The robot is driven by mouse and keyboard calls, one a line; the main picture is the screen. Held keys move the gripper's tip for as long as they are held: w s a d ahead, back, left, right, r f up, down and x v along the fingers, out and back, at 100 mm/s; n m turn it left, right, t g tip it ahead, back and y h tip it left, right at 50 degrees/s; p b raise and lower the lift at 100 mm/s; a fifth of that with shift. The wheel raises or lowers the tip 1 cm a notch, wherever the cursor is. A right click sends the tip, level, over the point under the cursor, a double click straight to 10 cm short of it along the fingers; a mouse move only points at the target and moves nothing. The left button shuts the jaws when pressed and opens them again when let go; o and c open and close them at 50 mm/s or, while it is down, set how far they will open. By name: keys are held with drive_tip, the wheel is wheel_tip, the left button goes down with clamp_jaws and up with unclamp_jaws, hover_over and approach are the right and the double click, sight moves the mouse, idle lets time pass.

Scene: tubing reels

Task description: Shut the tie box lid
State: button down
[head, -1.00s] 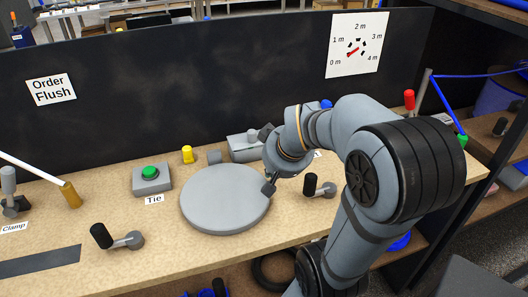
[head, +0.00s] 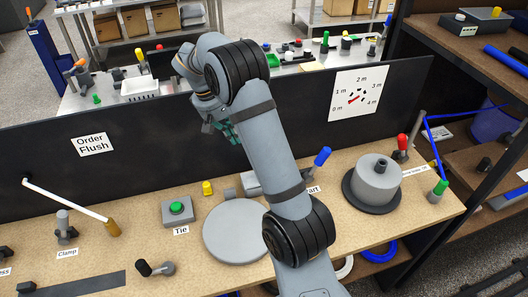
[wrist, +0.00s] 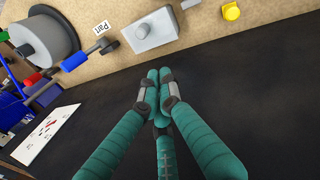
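A grey box with a green button (head: 177,210) stands on the bench behind the label "Tie" (head: 181,231). I cannot make out an open lid on it, or any other box clearly marked as the tie box. My gripper (head: 226,128) is raised in front of the black panel, partly hidden by my arm in the head view. In the wrist view its teal fingers (wrist: 158,76) meet at the tips with nothing between them. A grey box (wrist: 150,32) lies on the bench beyond the fingertips, apart from them.
A flat grey disc (head: 235,232) lies on the bench, partly behind my arm. A grey reel (head: 374,184) stands at right. A blue-handled lever (head: 321,158) and a black-handled crank (head: 155,268) stick up. The black panel (head: 130,160) edges the bench's back.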

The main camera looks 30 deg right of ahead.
drive_tip(key=p+x, duration=0.2)
drive_tip(key=x, duration=0.8)
drive_tip(key=shift+s, duration=0.1)
drive_tip(key=shift+s+d+f+p, duration=0.25)
drive_tip(key=shift+s+f+p, duration=0.15)
drive_tip(key=shift+s+f, duration=0.4)
drive_tip(key=shift+s+d+f, duration=0.15)
drive_tip(key=shift+s+f, duration=0.15)
drive_tip(key=shift+s, duration=0.1)
drive_tip(key=shift+f, duration=0.15)
